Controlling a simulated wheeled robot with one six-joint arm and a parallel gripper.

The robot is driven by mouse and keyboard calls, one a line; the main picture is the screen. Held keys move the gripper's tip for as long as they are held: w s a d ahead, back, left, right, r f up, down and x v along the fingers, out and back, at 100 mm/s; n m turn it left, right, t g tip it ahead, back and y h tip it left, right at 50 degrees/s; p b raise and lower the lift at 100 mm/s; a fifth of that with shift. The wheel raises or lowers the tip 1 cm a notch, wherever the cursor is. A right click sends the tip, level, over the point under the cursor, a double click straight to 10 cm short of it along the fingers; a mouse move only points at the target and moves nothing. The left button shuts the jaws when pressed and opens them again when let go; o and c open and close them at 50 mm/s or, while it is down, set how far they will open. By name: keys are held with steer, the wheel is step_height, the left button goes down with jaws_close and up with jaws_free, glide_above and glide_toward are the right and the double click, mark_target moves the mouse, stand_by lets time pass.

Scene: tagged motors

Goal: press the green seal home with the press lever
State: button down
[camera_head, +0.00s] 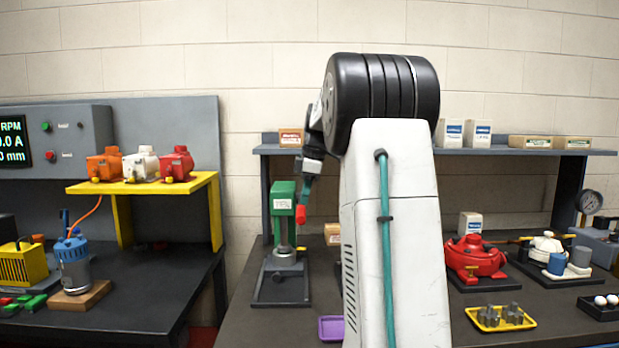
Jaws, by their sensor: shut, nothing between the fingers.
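The press (283,206) has a green head with a white label and stands on a dark base, left of my arm. A grey round part (284,255) sits under its ram. I cannot make out a green seal there. The red knob (300,214) of the press lever shows just right of the green head; the rest of the lever is hard to see. My gripper (304,197) points down, shut and empty, with its slim teal end just above the knob. They overlap in this view, and I cannot tell whether they touch.
A purple tray (330,328) lies in front of the press, partly behind my arm. A yellow tray of metal parts (501,318) and a red housing (475,259) are to the right. A shelf with boxes (478,134) runs behind. A gap separates the left bench (140,300).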

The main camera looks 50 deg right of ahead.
mark_target(304, 213)
steer(key=shift+x, duration=1.1)
steer(key=shift+s+a+f, duration=0.1)
steer(key=shift+f, duration=0.7)
steer(key=shift+s+a+f, duration=0.1)
steer(key=shift+f, duration=0.65)
steer(key=shift+r, duration=0.1)
steer(key=s+a+v, duration=0.1)
steer(key=v, duration=1.3)
steer(key=shift+s+a, duration=0.2)
steer(key=shift+a, duration=0.1)
